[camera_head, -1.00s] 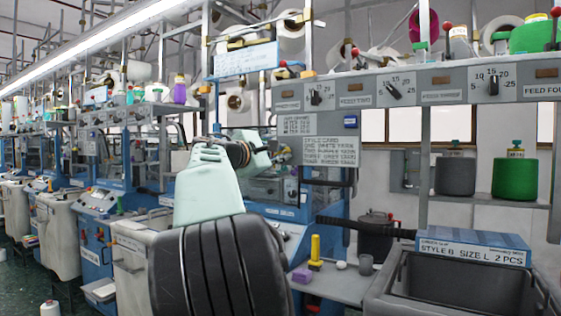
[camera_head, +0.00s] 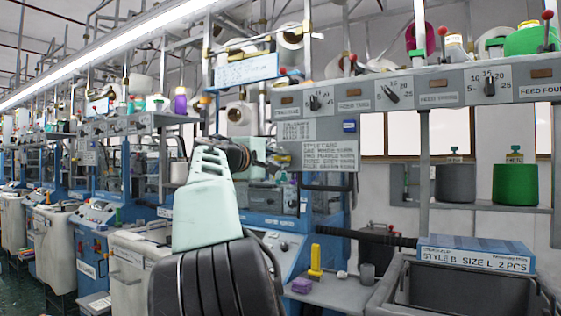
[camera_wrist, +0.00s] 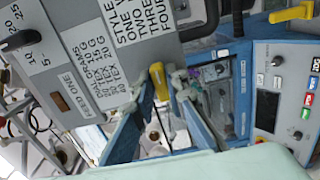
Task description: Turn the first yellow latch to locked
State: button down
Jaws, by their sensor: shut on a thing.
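In the wrist view a yellow latch (camera_wrist: 159,82) sits near the middle, its handle running up and down the picture. It stands beside the grey panel with white labels. My gripper (camera_wrist: 164,88) is shut on this latch, with pale fingertips close around it. The latch's far end and pivot are partly hidden. In the head view my gripper (camera_head: 280,168) is at the front of the blue knitting machine, small and partly hidden by my arm.
A yellow upright piece (camera_head: 315,262) and a purple block (camera_head: 301,285) are on the grey side shelf (camera_head: 335,293). A grey bin (camera_head: 455,285) is at the lower right. The grey dial panel (camera_head: 440,98) runs above. A blue control box (camera_wrist: 268,105) is at right in the wrist view.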

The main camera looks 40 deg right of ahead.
dwell(0.3)
jog(key=c, duration=2)
grip_release()
jog(key=shift+o, duration=0.2)
jog(key=shift+a, duration=0.15)
jog(key=v, duration=1.1)
jog(key=shift+s+a, duration=0.2)
jog(key=shift+a, duration=0.15)
